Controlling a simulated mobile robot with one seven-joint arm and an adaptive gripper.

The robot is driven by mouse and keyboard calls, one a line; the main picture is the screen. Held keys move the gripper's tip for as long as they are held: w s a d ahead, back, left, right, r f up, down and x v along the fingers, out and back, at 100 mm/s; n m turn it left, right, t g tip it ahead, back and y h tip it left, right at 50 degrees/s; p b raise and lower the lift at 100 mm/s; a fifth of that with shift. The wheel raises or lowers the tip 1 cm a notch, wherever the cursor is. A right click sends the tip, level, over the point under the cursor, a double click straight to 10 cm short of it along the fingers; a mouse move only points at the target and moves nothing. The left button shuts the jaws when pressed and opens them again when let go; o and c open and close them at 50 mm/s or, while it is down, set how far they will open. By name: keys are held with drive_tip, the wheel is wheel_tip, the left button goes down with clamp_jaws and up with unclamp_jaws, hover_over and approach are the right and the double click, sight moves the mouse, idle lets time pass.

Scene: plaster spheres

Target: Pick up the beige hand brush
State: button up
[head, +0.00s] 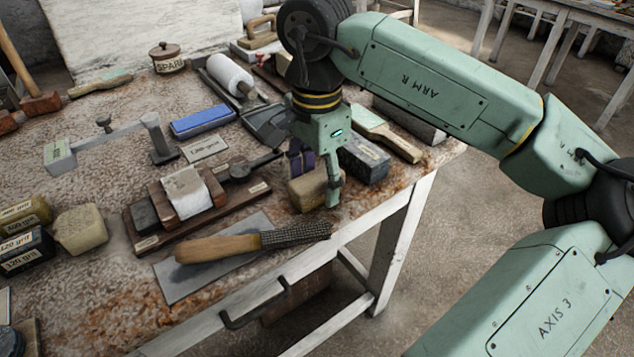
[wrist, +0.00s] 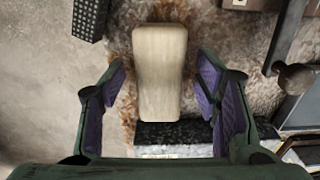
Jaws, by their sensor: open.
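The beige hand brush (head: 306,191) appears as a rounded, pale block near the front edge of the workbench, partly hidden by my gripper (head: 318,177) in the head view. In the wrist view the brush (wrist: 160,72) lies lengthwise between the two purple-padded fingers of my gripper (wrist: 162,85). The fingers are open, with a visible gap on each side of the brush. No bristles can be made out. I cannot tell exactly how far the fingertips are above the bench.
A dark grit block (head: 363,158) stands close behind the brush; it also shows in the wrist view (wrist: 178,133). A wooden-handled rasp (head: 250,241) lies in front. A green-and-wood brush (head: 388,133) lies behind. The bench edge (head: 370,217) is close on the right.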

drive_tip(key=shift+c, duration=0.2)
drive_tip(key=c, duration=1.2)
